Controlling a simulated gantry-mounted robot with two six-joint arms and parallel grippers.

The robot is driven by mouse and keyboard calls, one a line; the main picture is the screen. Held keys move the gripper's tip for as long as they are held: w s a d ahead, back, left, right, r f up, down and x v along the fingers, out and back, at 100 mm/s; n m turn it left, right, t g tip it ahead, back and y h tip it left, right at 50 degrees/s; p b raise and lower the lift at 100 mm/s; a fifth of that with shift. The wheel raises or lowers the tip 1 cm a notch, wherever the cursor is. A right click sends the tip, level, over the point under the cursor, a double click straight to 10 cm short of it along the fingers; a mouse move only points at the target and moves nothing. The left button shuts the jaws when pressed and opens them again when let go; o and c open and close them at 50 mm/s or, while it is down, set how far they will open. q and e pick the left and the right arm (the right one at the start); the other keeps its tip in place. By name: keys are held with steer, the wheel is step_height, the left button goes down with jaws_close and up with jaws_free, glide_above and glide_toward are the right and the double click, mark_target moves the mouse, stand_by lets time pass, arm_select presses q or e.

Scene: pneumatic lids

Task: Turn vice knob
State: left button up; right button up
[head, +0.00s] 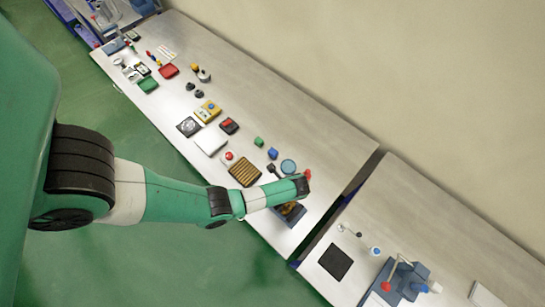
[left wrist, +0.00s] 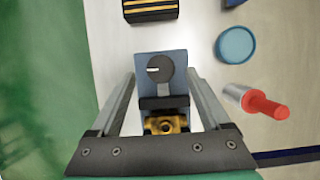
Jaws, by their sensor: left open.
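The vice shows in the left wrist view as a blue base plate (left wrist: 178,62) with a round black knob (left wrist: 158,69), which has a pale mark on its face. A dark block and a brass-coloured part (left wrist: 165,124) lie below the knob in that picture. My left gripper (left wrist: 161,78) is open, with one finger on each side of the vice and nothing between the fingers but the view of it. I cannot tell whether a finger touches the knob. In the head view my wrist covers part of the vice (head: 291,213). My right gripper is not in view.
A red-handled cylinder (left wrist: 262,104) lies right of the vice, near a blue disc (left wrist: 236,46). A striped block (head: 245,172) sits beyond. Several small items cover the far bench. A gap separates the second bench, which holds a black pad (head: 336,262) and a blue fixture (head: 409,279).

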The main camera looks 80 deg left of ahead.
arm_select(q)
steer(key=shift+b+x, duration=0.3)
steer(key=shift+x, duration=1.1)
steer(key=shift+c, duration=0.2)
jaws_close()
